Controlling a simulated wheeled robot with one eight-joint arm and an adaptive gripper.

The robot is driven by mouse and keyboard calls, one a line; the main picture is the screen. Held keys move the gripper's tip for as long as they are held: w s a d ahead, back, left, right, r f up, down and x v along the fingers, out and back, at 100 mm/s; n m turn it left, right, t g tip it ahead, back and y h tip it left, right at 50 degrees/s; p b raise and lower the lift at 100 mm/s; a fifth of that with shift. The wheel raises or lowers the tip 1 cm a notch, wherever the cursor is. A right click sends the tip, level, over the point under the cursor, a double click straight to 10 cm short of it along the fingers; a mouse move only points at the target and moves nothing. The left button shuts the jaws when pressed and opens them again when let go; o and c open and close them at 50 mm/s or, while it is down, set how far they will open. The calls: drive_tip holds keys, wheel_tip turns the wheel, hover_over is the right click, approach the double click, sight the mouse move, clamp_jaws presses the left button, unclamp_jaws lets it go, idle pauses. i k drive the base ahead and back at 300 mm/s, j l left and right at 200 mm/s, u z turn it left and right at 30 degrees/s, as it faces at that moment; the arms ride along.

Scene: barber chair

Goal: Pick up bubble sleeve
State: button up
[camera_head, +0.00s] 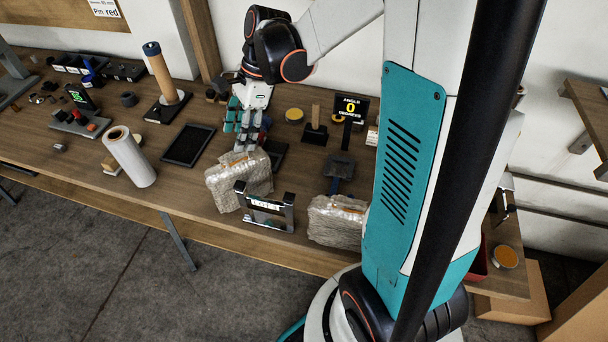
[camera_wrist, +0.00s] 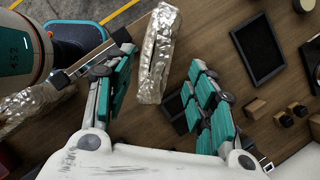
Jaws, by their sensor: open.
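Two crinkled, translucent wrapped packs look like bubble sleeves. One bubble sleeve (camera_head: 238,182) stands near the table's front edge, just below my gripper (camera_head: 247,140). In the wrist view this sleeve (camera_wrist: 157,58) lies lengthwise between the spread fingers of my gripper (camera_wrist: 160,55). The fingers are apart with a gap on each side, and nothing is gripped. I cannot tell how far the fingertips reach down beside it. The second bubble sleeve (camera_head: 338,222) is to the right, partly behind my arm, and shows at the left edge of the wrist view (camera_wrist: 28,108).
A metal-framed stand (camera_head: 266,208) is close to the right of the nearer sleeve. A black tray (camera_head: 188,145) and a white roll (camera_head: 130,157) are to the left. An angle display (camera_head: 350,108) stands behind on the right.

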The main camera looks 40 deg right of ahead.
sight(336, 222)
drive_tip(key=k+j+z, duration=0.65)
drive_tip(key=k+j, duration=0.05)
drive_tip(key=j, duration=0.05)
